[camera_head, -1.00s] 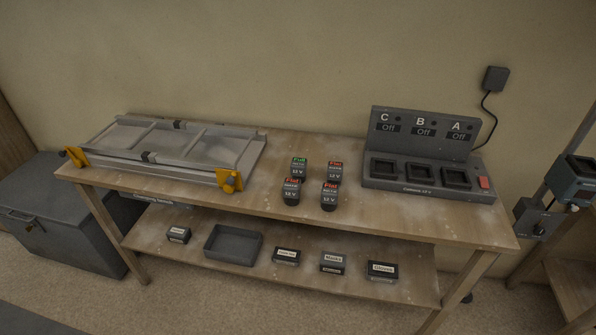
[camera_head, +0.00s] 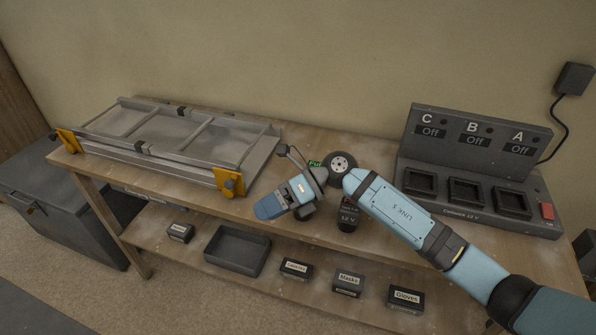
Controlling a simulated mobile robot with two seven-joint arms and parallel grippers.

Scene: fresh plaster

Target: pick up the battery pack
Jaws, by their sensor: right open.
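Several dark battery packs stand on the bench top, mostly hidden behind my right arm. One pack shows only a piece of its green "Full" label (camera_head: 315,163). Another dark pack (camera_head: 348,217), marked 12 V, shows below my wrist, its upper part covered. My right gripper (camera_head: 270,206) is over the bench to the left of these packs. It is open, and I see nothing held in it. The details of its fingers are hard to make out. My left gripper is out of view.
A grey charger (camera_head: 474,205) with three empty bays, C, B and A, all reading Off, stands at the right. A metal frame tool (camera_head: 165,140) with yellow ends lies at the left. Below, a shelf (camera_head: 195,262) holds an open tray (camera_head: 237,250) and several labelled boxes.

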